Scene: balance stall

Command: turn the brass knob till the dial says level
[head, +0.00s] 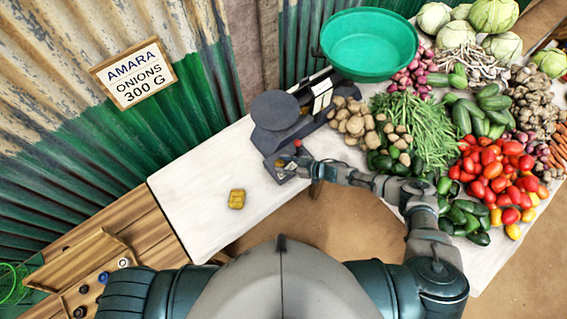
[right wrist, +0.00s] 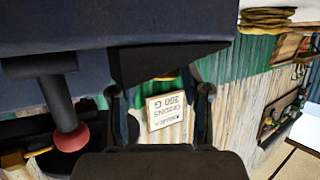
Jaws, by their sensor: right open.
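The dark balance (head: 285,120) stands on the white table, with a round plate on top and a large green pan behind it. My right gripper (head: 291,166) is at the near end of the balance, over its low base. In the right wrist view its two fingers (right wrist: 158,100) are apart, with no object clearly held. A small yellow part (right wrist: 166,76), possibly the brass knob, shows between and beyond them, mostly hidden by a dark part of the balance. I cannot read the dial. My left gripper is not in view.
A red ball on a dark post (right wrist: 72,137) is beside the fingers. Vegetables crowd the right side. A sign (head: 133,74) reads "AMARA ONIONS 300 G".

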